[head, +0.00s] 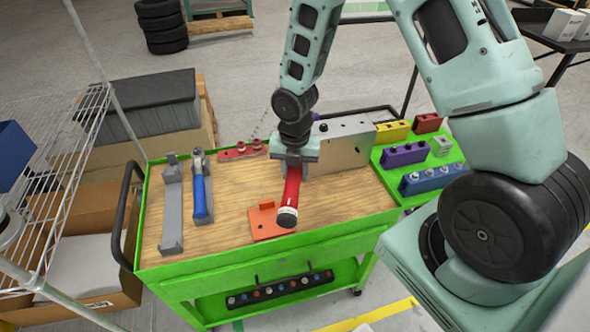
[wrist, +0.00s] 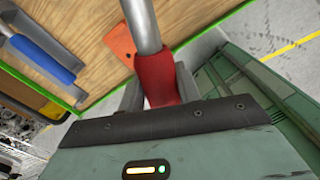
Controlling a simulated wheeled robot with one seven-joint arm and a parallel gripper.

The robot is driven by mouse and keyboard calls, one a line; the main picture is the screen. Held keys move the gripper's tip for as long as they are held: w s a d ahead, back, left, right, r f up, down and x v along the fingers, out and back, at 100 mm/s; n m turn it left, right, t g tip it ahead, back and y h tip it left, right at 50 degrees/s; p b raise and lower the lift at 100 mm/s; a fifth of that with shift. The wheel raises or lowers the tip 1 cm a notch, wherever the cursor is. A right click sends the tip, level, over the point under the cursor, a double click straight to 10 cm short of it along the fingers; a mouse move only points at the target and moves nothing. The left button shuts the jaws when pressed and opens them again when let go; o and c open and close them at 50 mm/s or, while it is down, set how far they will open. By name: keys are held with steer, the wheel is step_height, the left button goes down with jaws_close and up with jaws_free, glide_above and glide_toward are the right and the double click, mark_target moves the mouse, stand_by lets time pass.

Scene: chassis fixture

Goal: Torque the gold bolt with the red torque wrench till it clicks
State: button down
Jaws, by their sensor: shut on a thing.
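The red torque wrench (head: 291,190) is in my gripper (head: 294,160) above the wooden top of the green cart. Its red handle slants down toward the front of the cart and ends in a pale and dark cap. In the wrist view its red grip (wrist: 155,78) sits between the fingers of my gripper (wrist: 157,90), which is shut on it, and a grey shaft runs up out of frame. A grey metal plate (head: 345,148) stands upright behind and right of my gripper. I cannot make out the gold bolt in either view.
An orange bracket (head: 265,222) lies beside the wrench's lower end. A blue-handled wrench (head: 201,195) lies in a grey holder, beside an empty grey holder (head: 173,215) at left. Coloured blocks, including a purple one (head: 404,153), stand at right. A wire rack (head: 60,170) is left of the cart.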

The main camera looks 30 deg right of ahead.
steer(key=shift+w+a, duration=0.15)
steer(key=shift+w+a+m, duration=0.3)
steer(key=shift+w+a, duration=0.1)
steer(key=shift+a, duration=0.05)
steer(key=shift+w+a+m, duration=0.3)
steer(key=shift+a, duration=0.05)
stand_by(0.5)
steer(key=shift+w+a, duration=0.25)
steer(key=shift+w+a+m, duration=0.1)
steer(key=shift+w+m, duration=0.05)
steer(key=shift+m, duration=0.15)
steer(key=shift+w+a, duration=0.4)
steer(key=shift+w, duration=0.05)
steer(key=shift+w+a+m, duration=0.25)
steer(key=shift+w+m, duration=0.15)
steer(key=shift+m, duration=0.1)
stand_by(0.5)
steer(key=shift+w+a, duration=0.1)
steer(key=shift+w, duration=0.05)
